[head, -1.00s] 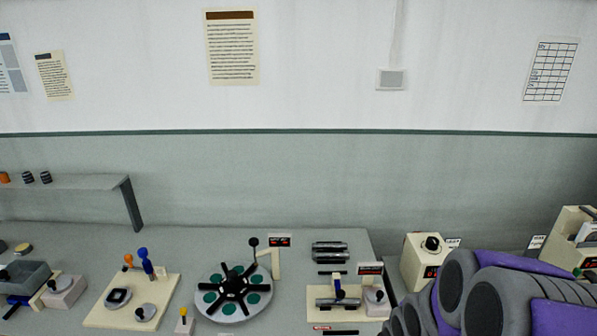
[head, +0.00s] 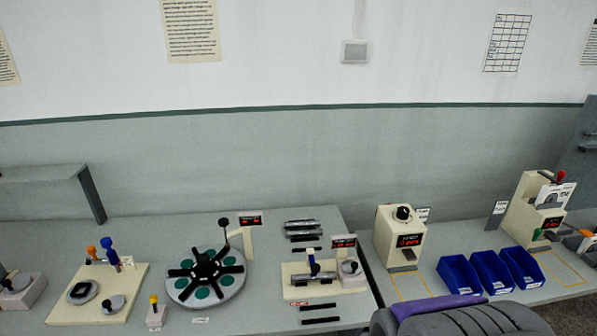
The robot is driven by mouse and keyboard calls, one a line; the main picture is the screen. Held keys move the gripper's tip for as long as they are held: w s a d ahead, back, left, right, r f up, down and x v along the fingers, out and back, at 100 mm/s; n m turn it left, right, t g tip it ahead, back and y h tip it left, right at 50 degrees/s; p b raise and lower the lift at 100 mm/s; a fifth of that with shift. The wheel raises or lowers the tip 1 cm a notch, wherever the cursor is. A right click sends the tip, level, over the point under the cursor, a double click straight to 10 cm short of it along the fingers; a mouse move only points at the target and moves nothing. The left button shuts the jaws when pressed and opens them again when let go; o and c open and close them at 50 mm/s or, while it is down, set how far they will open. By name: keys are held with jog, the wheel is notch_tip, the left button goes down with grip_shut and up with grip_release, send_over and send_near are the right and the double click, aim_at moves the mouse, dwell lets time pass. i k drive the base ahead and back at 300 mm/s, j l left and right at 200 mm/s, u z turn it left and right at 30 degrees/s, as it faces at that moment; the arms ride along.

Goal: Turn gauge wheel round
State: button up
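The likely gauge wheel (head: 205,270) is a round grey disc with a black spoked hub and several green pads. It lies flat on the grey bench, left of the middle of the head view. A black-knobbed lever (head: 225,228) stands at its back edge. Beside this is a cream post with a small red-lit display (head: 250,220).
Left of the wheel is a cream board (head: 98,297) with blue and orange knobs; a small yellow-topped block (head: 156,316) stands in front. Right are a cream fixture (head: 325,280), a cream box with a dial (head: 399,240) and blue bins (head: 492,271). A shelf (head: 45,174) is at the left.

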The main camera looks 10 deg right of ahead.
aim_at(349, 267)
jog(key=i+l+u, duration=0.25)
jog(key=i+l, duration=0.15)
jog(key=i+l+u, duration=0.3)
jog(key=i+l, duration=0.15)
